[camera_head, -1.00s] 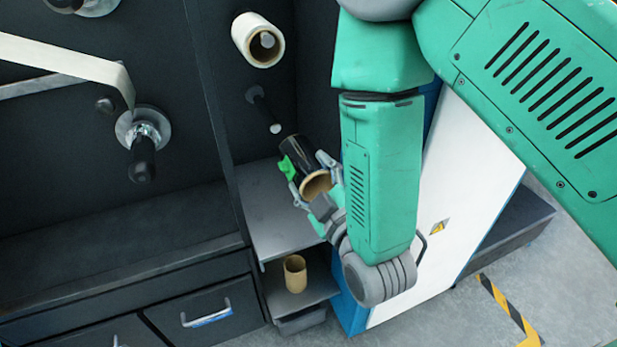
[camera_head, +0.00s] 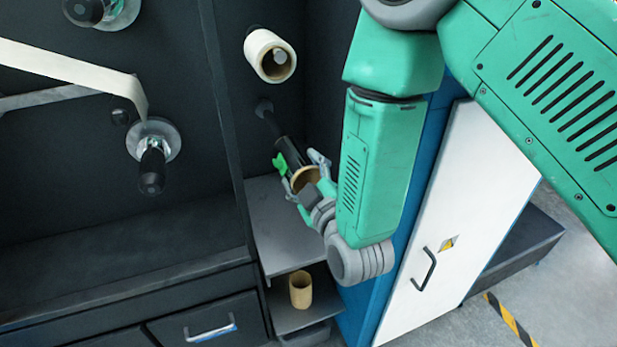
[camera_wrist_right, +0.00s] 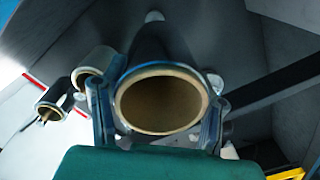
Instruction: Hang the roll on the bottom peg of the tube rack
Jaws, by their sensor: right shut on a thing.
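My right gripper (camera_head: 306,180) is shut on a black roll (camera_head: 291,153) with a brown cardboard core. In the right wrist view the roll's open core (camera_wrist_right: 160,103) faces the camera, with the fingers (camera_wrist_right: 160,112) on either side. The bottom peg (camera_head: 267,115) of the tube rack sticks out of the dark panel. The roll's far end meets the peg's line, and the peg's tip is hidden. I cannot tell whether the roll is around the peg or in front of it. My left gripper is not in view.
A cream roll (camera_head: 270,55) hangs on the peg above. A grey shelf (camera_head: 280,235) lies below the held roll, and a cardboard tube (camera_head: 300,290) stands on the lower shelf. A white cabinet door (camera_head: 455,215) is to the right. A black-handled spindle (camera_head: 152,165) is at left.

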